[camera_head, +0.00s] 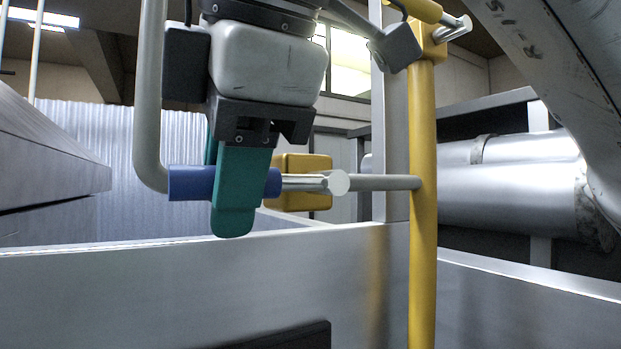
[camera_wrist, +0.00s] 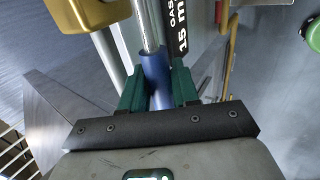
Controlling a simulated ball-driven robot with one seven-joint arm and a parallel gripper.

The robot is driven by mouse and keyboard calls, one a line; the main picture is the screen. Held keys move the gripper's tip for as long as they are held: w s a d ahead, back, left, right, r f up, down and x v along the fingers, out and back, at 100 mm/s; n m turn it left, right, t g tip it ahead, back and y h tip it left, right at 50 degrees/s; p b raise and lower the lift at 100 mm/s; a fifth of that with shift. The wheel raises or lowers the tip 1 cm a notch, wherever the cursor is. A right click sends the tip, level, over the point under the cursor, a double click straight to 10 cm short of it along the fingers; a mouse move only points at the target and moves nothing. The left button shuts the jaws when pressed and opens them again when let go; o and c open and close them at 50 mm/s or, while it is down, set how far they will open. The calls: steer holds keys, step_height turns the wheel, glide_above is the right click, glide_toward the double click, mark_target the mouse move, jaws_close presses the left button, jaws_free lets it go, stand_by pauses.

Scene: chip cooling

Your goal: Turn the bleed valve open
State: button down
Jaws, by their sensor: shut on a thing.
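The valve lever has a blue grip (camera_head: 190,183) and a silver stem (camera_head: 303,183), and lies about level in the head view. The stem runs right to a round silver end, beside a grey pipe (camera_head: 385,182) that meets the yellow post (camera_head: 423,240). My gripper (camera_head: 232,212) has teal fingers shut on the blue grip, which sticks out on both sides of them. In the wrist view my gripper (camera_wrist: 159,88) has one finger on each side of the blue grip (camera_wrist: 156,72). The valve's inside is not visible.
A yellow box (camera_head: 310,170) sits just behind the stem. A metal wall (camera_head: 180,285) runs below my gripper. A large silver pipe (camera_head: 510,185) is at right. The wrist view shows a dark lettered strip (camera_wrist: 176,30) close to the grip and a green round part (camera_wrist: 314,35).

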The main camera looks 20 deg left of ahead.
steer(key=c, duration=1)
jaws_free()
steer(key=shift+a+f, duration=0.1)
steer(key=shift+f, duration=0.05)
steer(key=v, duration=1.1)
steer(key=shift+w+b, duration=0.1)
steer(key=shift+b, duration=0.3)
steer(key=shift+f, duration=0.1)
